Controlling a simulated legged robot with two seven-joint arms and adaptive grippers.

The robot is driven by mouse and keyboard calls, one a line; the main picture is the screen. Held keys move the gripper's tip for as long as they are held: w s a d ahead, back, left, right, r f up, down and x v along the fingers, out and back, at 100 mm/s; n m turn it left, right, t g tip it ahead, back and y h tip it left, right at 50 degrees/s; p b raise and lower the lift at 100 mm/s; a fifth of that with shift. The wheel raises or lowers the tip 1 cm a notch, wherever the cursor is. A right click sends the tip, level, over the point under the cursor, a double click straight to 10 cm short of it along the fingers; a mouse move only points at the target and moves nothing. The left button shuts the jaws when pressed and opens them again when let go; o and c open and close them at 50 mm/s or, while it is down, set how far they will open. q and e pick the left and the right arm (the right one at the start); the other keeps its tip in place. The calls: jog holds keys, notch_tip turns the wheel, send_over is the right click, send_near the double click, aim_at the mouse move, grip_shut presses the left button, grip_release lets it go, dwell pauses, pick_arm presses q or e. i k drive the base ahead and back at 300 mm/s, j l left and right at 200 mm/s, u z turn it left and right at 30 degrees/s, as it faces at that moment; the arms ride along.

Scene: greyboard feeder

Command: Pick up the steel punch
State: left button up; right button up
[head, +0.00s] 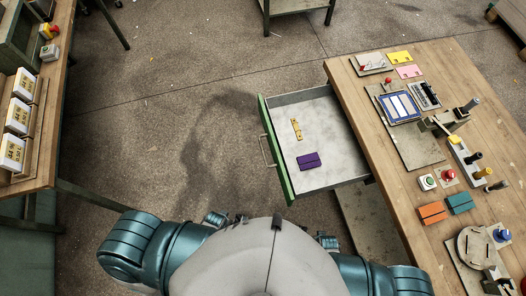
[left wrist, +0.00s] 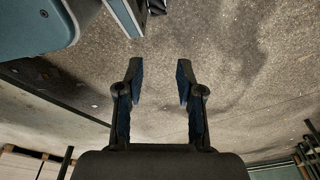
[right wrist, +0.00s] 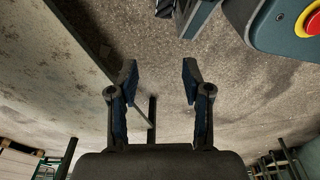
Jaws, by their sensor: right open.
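On the workbench at the right of the head view, several upright tools with dark or yellow ends stand along a pale strip (head: 463,155). One has a dark grip (head: 474,157); another has a yellow end (head: 483,172). I cannot tell which, if any, is the steel punch. My left gripper (left wrist: 160,82) is open and empty, with bare floor beyond its fingers. My right gripper (right wrist: 159,82) is open and empty too, also over floor. Both grippers are away from the bench tools and cannot be made out in the head view.
An open drawer (head: 345,150) with a green front juts out from the bench, holding a brass piece (head: 296,129) and a purple block (head: 308,161). Orange (head: 432,212) and teal (head: 461,203) blocks and a round fixture (head: 475,247) crowd the bench. Floor left of the drawer is clear.

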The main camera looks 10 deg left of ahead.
aim_at(504, 183)
jog(key=k+j+z, duration=0.1)
jog(key=j, duration=0.25)
jog(key=z, duration=1.95)
jog(key=l, duration=0.1)
